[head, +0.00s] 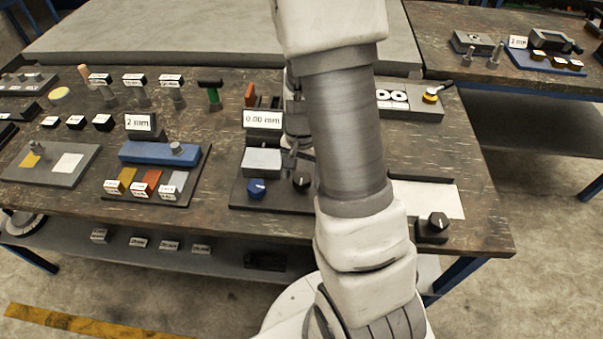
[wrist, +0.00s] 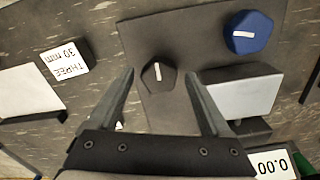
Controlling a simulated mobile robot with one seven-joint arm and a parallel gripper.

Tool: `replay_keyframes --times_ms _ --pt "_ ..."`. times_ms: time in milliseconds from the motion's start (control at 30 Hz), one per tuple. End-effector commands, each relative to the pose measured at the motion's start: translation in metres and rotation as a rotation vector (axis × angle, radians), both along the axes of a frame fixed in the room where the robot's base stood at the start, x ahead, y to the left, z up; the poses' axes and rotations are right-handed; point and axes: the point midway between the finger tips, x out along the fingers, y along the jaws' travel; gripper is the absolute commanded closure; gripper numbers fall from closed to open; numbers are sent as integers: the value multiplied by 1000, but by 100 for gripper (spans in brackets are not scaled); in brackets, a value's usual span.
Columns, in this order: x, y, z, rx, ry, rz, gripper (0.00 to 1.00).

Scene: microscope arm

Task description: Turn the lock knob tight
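A black knob with a white pointer line stands on the dark base plate in the head view (head: 302,181) and wrist view (wrist: 157,77). A blue knob with a white line is on the same plate in the head view (head: 257,189) and wrist view (wrist: 249,33). I see no label telling which is the lock knob. My gripper (wrist: 160,73) is open, with one finger on each side of the black knob in the wrist view. The fingers look apart from it; their height over the plate is unclear. In the head view my arm mostly hides the gripper.
A pale block (head: 262,161) and a "0.00 mm" display (head: 263,121) stand beside the knobs. A block labelled "THREE 30 mm" (wrist: 66,58) lies near in the wrist view. Another black knob (head: 433,225) sits at the bench's front right. A blue fixture (head: 158,153) is left.

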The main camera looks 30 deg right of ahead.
Motion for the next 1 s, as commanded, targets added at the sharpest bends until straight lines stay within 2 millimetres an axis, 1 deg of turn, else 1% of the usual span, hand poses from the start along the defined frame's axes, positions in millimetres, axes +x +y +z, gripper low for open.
replay_keyframes --times_ms 267,367,433,567,800,1000 --pt "0 0 0 0 1 1 15" --pt "0 0 5 1 1 1 15" --pt "0 0 13 0 -1 1 15" --pt "1 0 39 0 -4 3 15" --pt "1 0 99 -1 -6 3 15" --pt "1 0 143 0 -4 1 15"
